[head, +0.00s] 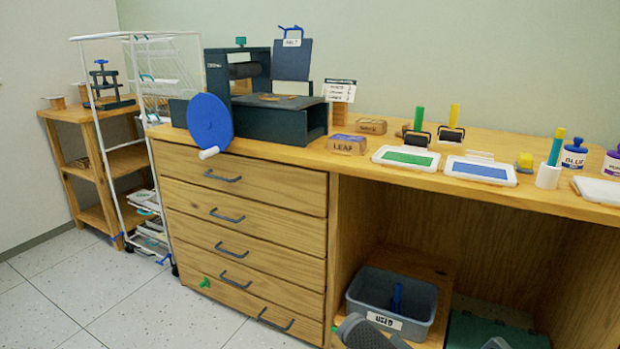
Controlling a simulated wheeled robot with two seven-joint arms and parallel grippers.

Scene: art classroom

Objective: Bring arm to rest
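Neither of my grippers can be made out in the head view. A dark grey rounded shape at the bottom edge, in front of the grey bin, may be part of my own arm, but I cannot tell. No fingers show, and nothing is seen held. The wooden workbench (262,158) stands ahead with its drawers shut. On it is a dark press (285,118) with a blue wheel (209,122).
A green ink tray (406,158) and a blue ink tray (483,171) lie on the benchtop near its front edge. A grey bin (425,300) stands under the bench. A white wire rack (128,205) stands left of the drawers. The left floor is clear.

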